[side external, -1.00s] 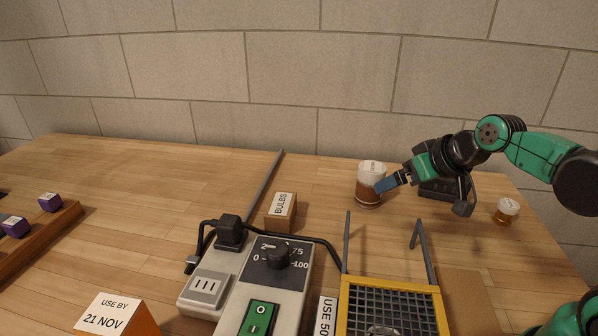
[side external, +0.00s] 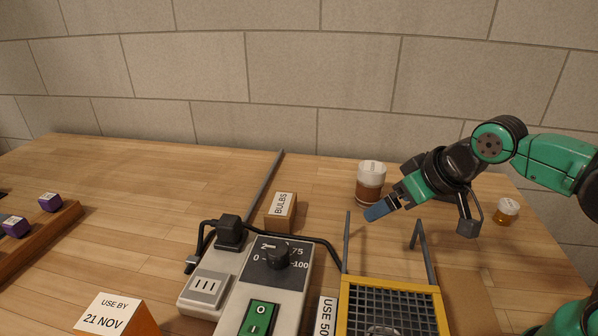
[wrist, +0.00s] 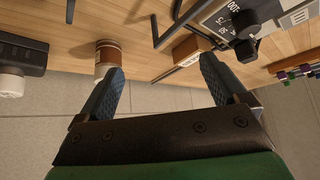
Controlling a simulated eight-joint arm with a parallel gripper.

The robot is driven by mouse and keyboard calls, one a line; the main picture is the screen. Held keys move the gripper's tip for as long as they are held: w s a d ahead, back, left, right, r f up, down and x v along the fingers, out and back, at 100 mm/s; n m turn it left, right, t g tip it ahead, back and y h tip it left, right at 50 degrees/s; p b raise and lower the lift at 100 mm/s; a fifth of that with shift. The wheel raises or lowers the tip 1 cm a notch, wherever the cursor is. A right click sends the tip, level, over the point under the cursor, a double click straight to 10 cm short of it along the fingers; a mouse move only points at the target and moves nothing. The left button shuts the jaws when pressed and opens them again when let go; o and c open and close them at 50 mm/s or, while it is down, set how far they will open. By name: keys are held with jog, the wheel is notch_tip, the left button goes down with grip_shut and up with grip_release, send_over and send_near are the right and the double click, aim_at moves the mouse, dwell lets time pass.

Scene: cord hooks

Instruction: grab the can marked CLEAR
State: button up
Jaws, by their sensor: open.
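No can with a readable CLEAR mark shows in either view. A brown jar with a white top (side external: 370,185) stands upright on the table near the wall; its lettering is too small to read. It also shows in the wrist view (wrist: 108,52), partly behind one finger. My gripper (side external: 378,210) is just in front of the jar, pointing down and left, and looks apart from it. In the wrist view my gripper (wrist: 162,75) is open, with nothing between its fingers. A small amber bottle with a white cap (side external: 507,211) stands at the right.
A BULBS box (side external: 281,212) stands left of my gripper. A control box with a dial (side external: 272,268) and a yellow-framed grid with upright rods (side external: 392,290) stand in front. A dark device (wrist: 28,52) stands beyond the jar.

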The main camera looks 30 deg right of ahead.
jog(key=shift+o, duration=0.6)
jog(key=shift+r, duration=0.15)
notch_tip(320, 180, up, 3)
jog(key=n+t+y, duration=0.5)
jog(key=n+y, duration=0.1)
jog(key=y, duration=0.1)
send_over(370, 178)
jog(key=s+d, duration=0.3)
jog(key=d, duration=0.2)
jog(key=f, duration=1)
jog(key=shift+w+f, duration=0.2)
jog(key=shift+f, duration=0.15)
jog(key=shift+w+a+f, duration=0.15)
jog(key=shift+w+f, duration=0.05)
jog(key=shift+f, duration=0.05)
jog(key=shift+x, duration=2.55)
